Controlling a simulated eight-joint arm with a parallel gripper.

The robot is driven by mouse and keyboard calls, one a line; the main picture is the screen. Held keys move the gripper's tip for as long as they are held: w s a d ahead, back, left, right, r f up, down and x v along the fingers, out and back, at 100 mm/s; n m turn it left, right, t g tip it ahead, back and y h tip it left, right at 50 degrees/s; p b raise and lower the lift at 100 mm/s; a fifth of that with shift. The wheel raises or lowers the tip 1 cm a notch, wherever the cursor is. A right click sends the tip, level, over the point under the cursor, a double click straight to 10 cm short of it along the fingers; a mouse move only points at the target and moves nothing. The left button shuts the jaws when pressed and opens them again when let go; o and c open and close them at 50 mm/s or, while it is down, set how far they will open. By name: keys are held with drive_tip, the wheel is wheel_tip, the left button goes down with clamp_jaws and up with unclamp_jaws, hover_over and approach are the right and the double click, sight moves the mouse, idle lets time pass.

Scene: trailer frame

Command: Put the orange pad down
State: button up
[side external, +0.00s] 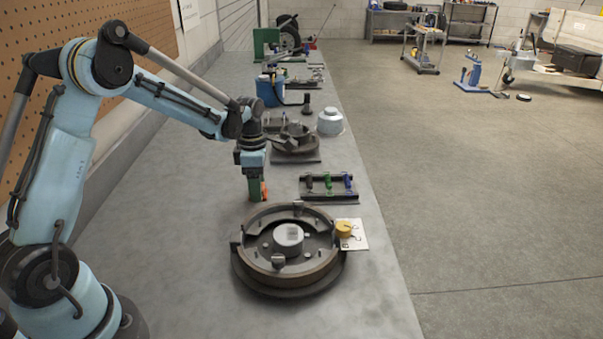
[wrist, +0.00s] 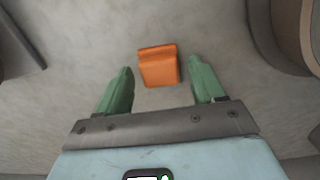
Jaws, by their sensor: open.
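The orange pad (wrist: 160,68) is a small block on the grey bench top in the wrist view. It lies between and slightly beyond my two green fingertips, with gaps on both sides. My gripper (wrist: 160,82) is open and points down at the pad. In the side external view, my gripper (side external: 257,198) is low over the bench behind the brake drum assembly. The orange pad (side external: 265,191) shows there only as a sliver beside the green fingers. Whether the pad lies fully flat on the bench cannot be told.
The round brake assembly (side external: 246,262) stands in front of my gripper. A white card (side external: 357,240) with a yellow piece (side external: 343,229) lies at its right. A dark rack (side external: 318,197) of coloured tools stands to the right. Another hub (side external: 294,143) sits behind. Bench left of my gripper is clear.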

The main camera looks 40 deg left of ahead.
wheel_tip(320, 180, up, 12)
drive_tip(key=s+d+m+t, duration=0.3)
drive_tip(key=s+d+m, duration=0.3)
drive_tip(key=m, duration=0.7)
drive_tip(key=s+d+m+t, duration=0.4)
drive_tip(key=s+m, duration=0.5)
drive_tip(key=m, duration=0.5)
drive_tip(key=shift+d+r, duration=0.35)
drive_tip(key=shift+d, duration=0.75)
drive_tip(key=shift+w, duration=0.1)
drive_tip(key=shift+c, duration=0.2)
